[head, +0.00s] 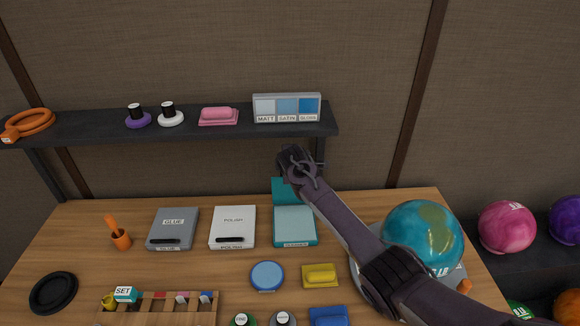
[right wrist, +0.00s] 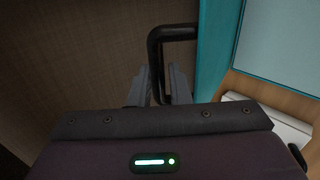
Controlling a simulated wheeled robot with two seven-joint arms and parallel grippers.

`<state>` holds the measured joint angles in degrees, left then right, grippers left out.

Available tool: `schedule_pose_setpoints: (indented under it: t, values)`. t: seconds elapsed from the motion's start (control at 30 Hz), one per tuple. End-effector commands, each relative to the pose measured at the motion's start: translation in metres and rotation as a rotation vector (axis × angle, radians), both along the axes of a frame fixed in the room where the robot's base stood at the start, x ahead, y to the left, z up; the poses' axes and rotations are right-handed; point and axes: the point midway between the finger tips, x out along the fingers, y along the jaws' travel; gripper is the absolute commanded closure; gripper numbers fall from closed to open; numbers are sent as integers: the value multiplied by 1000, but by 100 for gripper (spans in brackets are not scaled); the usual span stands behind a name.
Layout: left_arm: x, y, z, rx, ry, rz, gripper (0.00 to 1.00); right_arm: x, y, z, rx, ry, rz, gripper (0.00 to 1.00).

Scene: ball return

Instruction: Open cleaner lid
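The cleaner box (head: 295,242) is teal with a pale inside and stands on the wooden table, right of the polish box. Its teal lid (head: 283,190) is raised about upright at the back edge. In the right wrist view the lid (right wrist: 212,50) shows as a teal strip beside my fingers. My right gripper (head: 303,168) is at the raised lid, behind the box. In the right wrist view its two fingers (right wrist: 160,88) are closed around the black lid handle (right wrist: 155,55). The arm hides part of the lid's right side. My left gripper is not in view.
The polish box (head: 233,222) and glue box (head: 173,225) stand shut to the left. A dark shelf (head: 90,124) runs behind, close to my gripper. A teal ball (head: 420,230) sits right, partly behind my forearm. A blue disc (head: 267,276) and yellow sponge (head: 320,273) lie in front.

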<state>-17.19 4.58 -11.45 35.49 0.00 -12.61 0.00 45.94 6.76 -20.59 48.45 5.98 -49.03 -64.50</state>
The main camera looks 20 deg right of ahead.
Motion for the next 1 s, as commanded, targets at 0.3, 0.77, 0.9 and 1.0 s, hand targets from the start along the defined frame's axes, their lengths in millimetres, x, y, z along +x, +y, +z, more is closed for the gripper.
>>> schedule_pose_setpoints:
  t: [0.3,0.77,0.9,1.0]
  values:
    - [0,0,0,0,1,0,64,-20,5,17,-2,-1,1,83]
    - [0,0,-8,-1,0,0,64,-54,13,49,-1,2,0,83]
    - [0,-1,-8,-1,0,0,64,-56,14,51,-1,2,0,83]
    - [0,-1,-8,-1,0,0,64,-56,14,51,0,2,-1,83]
